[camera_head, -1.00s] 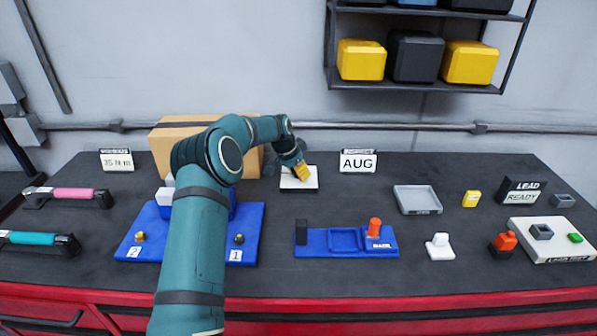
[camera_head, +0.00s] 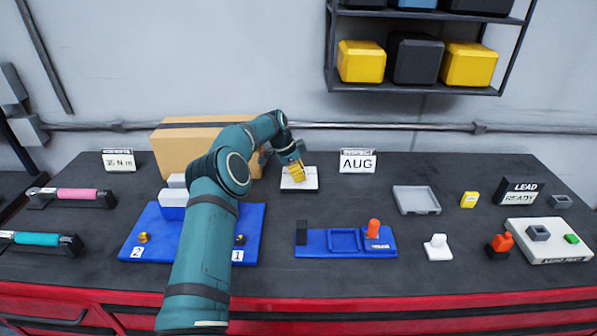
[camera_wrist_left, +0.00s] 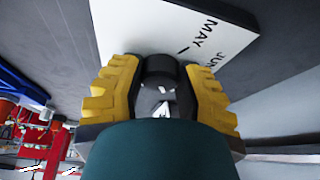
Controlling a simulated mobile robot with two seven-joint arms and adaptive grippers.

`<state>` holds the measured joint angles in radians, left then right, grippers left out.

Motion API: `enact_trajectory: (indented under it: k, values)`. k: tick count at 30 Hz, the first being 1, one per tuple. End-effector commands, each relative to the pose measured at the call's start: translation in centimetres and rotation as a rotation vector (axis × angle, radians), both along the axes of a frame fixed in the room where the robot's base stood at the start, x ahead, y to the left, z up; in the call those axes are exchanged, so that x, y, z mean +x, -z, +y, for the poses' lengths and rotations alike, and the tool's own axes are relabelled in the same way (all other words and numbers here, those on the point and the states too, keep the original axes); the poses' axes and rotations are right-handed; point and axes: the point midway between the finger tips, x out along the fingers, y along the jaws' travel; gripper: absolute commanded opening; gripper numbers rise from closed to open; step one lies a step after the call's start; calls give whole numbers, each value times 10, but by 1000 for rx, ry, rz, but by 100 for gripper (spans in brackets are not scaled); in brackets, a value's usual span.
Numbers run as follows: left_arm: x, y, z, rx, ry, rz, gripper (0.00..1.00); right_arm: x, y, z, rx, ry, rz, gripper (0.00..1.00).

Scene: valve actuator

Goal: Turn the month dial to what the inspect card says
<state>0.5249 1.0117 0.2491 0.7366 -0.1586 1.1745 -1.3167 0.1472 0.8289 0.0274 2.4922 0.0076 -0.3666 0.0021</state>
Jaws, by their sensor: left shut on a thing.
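The inspect card (camera_head: 357,161) stands at the back of the bench and reads AUG. The month dial's white plate (camera_head: 299,184) lies left of the card, flat on the bench. In the left wrist view the plate (camera_wrist_left: 165,28) shows the printed months MAY and JUN. My left gripper (camera_head: 297,172) is over the plate, its yellow fingers shut on the dark round knob (camera_wrist_left: 160,70) of the dial. The fingers and wrist hide most of the dial, so I cannot tell which month its pointer marks. My right gripper is not in view.
A cardboard box (camera_head: 185,148) stands behind my left arm. A blue fixture (camera_head: 140,222) is partly hidden by that arm. A blue tray (camera_head: 312,243) lies in front of the dial, and a grey tray (camera_head: 416,200) lies to the right. Bare bench surrounds the plate's front and right.

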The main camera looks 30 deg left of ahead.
Motion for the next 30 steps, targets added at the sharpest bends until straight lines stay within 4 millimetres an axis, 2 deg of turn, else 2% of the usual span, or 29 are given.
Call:
enact_trajectory:
  k: [10, 11, 13, 24, 30]
  values:
    - [0, 1, -1, -1, 4, 1, 0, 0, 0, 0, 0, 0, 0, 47]
    - [0, 1, -1, -1, 4, 1, 44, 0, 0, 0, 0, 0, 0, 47]
    - [0, 1, -1, -1, 4, 1, 69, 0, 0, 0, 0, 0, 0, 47]
    - [0, -2, 0, 0, 2, 0, 69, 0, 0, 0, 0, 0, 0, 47]
    - [-6, -26, 9, 2, 1, -2, 69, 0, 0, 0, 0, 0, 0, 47]
